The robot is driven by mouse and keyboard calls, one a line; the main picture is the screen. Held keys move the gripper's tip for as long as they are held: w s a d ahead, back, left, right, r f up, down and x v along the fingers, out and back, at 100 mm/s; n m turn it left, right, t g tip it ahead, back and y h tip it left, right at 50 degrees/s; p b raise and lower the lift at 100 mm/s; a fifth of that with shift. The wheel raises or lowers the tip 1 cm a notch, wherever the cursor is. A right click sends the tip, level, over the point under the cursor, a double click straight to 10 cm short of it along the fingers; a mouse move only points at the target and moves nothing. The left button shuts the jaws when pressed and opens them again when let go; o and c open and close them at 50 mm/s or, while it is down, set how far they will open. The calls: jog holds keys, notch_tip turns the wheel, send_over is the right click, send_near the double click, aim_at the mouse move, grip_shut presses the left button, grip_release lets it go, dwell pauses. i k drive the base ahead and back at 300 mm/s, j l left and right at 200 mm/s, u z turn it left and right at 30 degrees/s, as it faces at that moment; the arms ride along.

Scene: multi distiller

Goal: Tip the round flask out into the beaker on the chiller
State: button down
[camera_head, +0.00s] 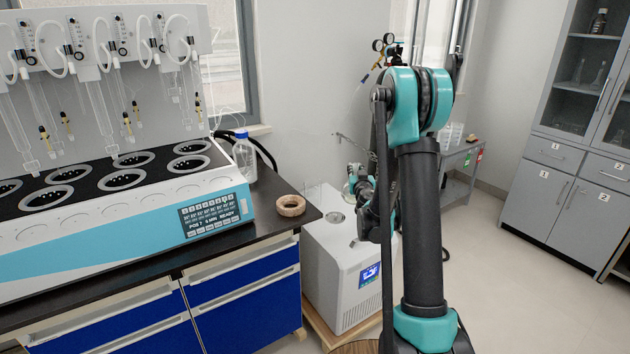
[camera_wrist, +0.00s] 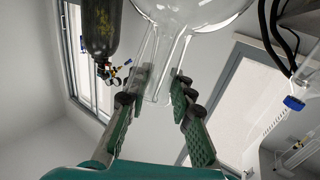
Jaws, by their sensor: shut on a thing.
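My gripper (camera_wrist: 160,88) is shut on the neck of the clear round flask (camera_wrist: 195,14) in the wrist view. The flask's bulb lies beyond the fingertips, cut off by the top edge. I see no liquid in it. In the head view my gripper (camera_head: 356,182) is small, partly behind my arm, above the back of the white chiller (camera_head: 342,285). My arm hides the chiller's right part.
A black-topped bench (camera_head: 262,212) with a multi-position distiller (camera_head: 120,215) fills the left. A cork ring (camera_head: 291,205) and a blue-capped bottle (camera_head: 244,155) stand on it. Grey cabinets (camera_head: 560,170) stand at the right. The floor between is clear.

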aim_at(313, 193)
jog(key=i+l+u, duration=0.2)
jog(key=l, duration=0.55)
jog(key=i+l+u, duration=0.15)
jog(key=i+l, duration=0.25)
jog(key=l, duration=0.45)
jog(key=i+l+u, duration=0.2)
jog(key=l, duration=0.65)
jog(key=i+l+u, duration=0.2)
jog(key=l, duration=0.65)
jog(key=i+l+u, duration=0.15)
jog(key=l, duration=0.75)
jog(key=l+u, duration=0.2)
jog(key=l, duration=1.05)
jog(key=i, duration=0.5)
jog(key=u, duration=0.05)
